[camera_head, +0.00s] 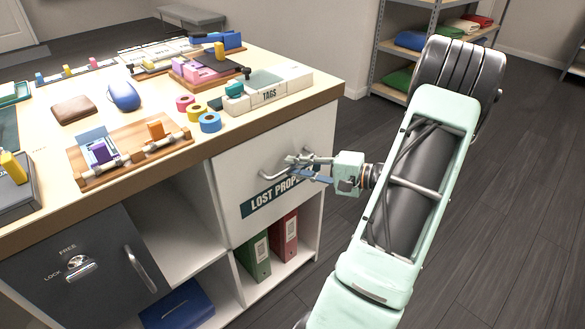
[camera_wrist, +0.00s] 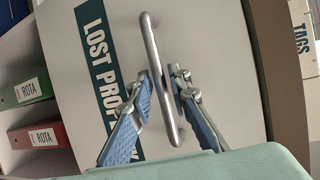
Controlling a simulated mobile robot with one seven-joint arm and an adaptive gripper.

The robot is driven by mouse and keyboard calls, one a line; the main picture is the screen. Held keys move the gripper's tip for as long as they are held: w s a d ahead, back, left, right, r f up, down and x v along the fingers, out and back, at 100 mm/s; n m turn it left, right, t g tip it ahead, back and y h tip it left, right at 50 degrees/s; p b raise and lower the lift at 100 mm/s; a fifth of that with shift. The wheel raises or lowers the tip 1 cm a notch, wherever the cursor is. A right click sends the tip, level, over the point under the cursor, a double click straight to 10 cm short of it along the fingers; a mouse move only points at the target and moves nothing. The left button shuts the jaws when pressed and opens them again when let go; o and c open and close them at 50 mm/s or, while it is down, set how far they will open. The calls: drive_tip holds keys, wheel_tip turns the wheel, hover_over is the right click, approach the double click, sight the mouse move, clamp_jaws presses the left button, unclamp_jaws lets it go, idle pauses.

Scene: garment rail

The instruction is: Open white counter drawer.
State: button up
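The white counter drawer (camera_head: 300,135) is the upper right front of the counter, flush with it and looking closed. It carries a dark "LOST PROPERTY" label and a metal bar handle (camera_head: 272,175). In the wrist view the handle (camera_wrist: 155,50) runs nearly upright in the picture. My gripper (camera_head: 306,166) is at the handle. In the wrist view its two blue-padded fingers (camera_wrist: 163,78) stand apart, one on either side of the bar. The left fingertip is very close to the bar; I cannot tell whether it touches. A small gap shows at the right finger.
A grey door with a handle and lock knob (camera_head: 80,267) is at lower left. Open shelves below hold green (camera_head: 254,258) and red (camera_head: 284,236) binders and a blue box (camera_head: 177,305). A tags box (camera_head: 268,95) and other items crowd the counter top. Floor right of the counter is clear.

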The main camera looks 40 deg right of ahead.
drive_tip(key=shift+w+a+f, duration=0.1)
drive_tip(key=shift+w+a, duration=0.2)
drive_tip(key=shift+w, duration=0.2)
clamp_jaws()
